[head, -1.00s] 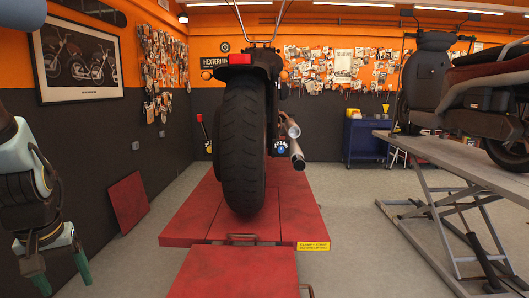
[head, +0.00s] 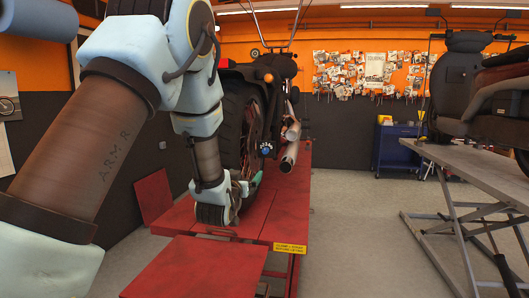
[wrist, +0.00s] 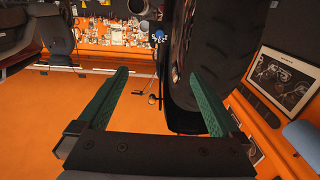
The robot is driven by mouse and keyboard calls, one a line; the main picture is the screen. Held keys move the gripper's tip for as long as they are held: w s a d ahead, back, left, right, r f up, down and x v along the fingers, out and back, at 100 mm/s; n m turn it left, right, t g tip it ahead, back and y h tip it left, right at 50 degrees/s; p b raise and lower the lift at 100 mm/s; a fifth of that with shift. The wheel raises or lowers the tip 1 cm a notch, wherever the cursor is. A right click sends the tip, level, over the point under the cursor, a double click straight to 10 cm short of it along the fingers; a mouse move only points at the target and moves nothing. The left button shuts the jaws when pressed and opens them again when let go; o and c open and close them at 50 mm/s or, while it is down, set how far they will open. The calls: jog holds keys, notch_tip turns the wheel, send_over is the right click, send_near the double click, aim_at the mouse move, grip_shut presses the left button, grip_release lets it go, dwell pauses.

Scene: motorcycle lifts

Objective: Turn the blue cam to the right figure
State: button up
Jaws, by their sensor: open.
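In the wrist view the blue cam (wrist: 158,36) shows small, near the top middle, beside the tyre. Its figures are too small to read. My gripper (head: 254,181) is low behind the rear tyre, with green fingers partly hidden by my wrist. In the wrist view my gripper (wrist: 159,75) is open and empty, its fingers apart from the cam. A second blue cam left of the wheel, seen earlier, is hidden behind my arm.
The rear tyre (head: 232,125) stands close to my gripper on the red lift (head: 290,215). Exhaust pipes (head: 290,150) jut out right of the wheel. A grey lift (head: 470,165) with another motorcycle stands at right. The floor between the lifts is clear.

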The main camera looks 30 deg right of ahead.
jog(key=p+x, duration=0.2)
jog(key=x, duration=0.6)
jog(key=shift+p, duration=0.35)
jog(key=b+v, duration=0.4)
jog(key=v, duration=0.6)
jog(key=w+a+f+n+g+y, duration=0.15)
jog(key=a+f+y, duration=0.25)
jog(key=a, duration=0.7)
jog(key=w+a+f+n+g+y, duration=0.1)
jog(key=a+f+n+g+y, duration=0.2)
jog(key=a, duration=0.9)
jog(key=s+a+f+n+g+y, duration=0.1)
jog(key=s+a+f+g+y, duration=0.1)
jog(key=s+a, duration=0.6)
jog(key=s+a+f+n+g+y, duration=0.2)
jog(key=s+a+g, duration=0.3)
jog(key=s+a, duration=0.4)
jog(key=shift+a+y, duration=0.5)
jog(key=shift+a, duration=0.25)
